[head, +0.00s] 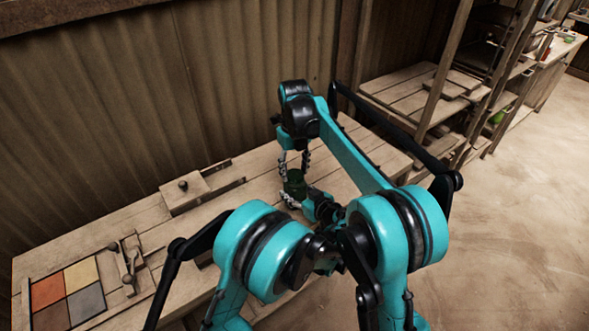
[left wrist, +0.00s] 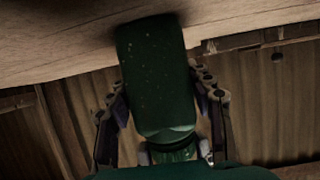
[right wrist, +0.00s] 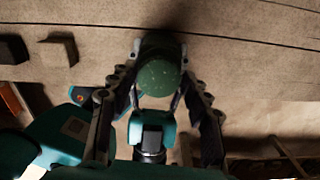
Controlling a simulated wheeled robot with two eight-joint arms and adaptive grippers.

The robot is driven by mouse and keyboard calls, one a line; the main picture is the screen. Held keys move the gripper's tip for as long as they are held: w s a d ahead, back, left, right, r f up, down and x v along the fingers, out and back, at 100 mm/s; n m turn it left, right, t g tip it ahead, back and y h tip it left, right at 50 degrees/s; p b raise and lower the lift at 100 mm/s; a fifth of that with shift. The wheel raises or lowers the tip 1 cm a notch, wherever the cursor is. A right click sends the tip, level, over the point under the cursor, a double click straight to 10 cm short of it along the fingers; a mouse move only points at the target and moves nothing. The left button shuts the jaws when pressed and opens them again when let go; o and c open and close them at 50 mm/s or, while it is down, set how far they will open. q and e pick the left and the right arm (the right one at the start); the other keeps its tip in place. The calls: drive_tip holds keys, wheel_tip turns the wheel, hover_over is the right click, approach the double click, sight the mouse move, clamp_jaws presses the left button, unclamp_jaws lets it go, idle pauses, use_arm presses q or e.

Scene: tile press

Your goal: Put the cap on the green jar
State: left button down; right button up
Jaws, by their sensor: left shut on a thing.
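The dark green jar (head: 295,187) stands upright on the workbench, and its body fills the middle of the left wrist view (left wrist: 152,75). My left gripper (head: 303,204) is shut on the jar from the side, one finger on each flank. My right gripper (head: 294,162) points down from above at the jar's top. In the right wrist view a round speckled green top (right wrist: 158,76), which looks like the cap, lies between its fingertips. In the left wrist view a lighter green band shows at the jar's top end. Whether the right fingers press on it is unclear.
On the bench (head: 130,222) stand a wooden block with a dark knob (head: 183,186), a small lever press (head: 128,265) and a tray of coloured tiles (head: 66,294). A corrugated wall runs behind. Wooden shelves (head: 425,90) stand at the right.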

drive_tip(key=shift+o, duration=0.6)
drive_tip(key=shift+r, duration=2.25)
drive_tip(key=shift+c, duration=0.4)
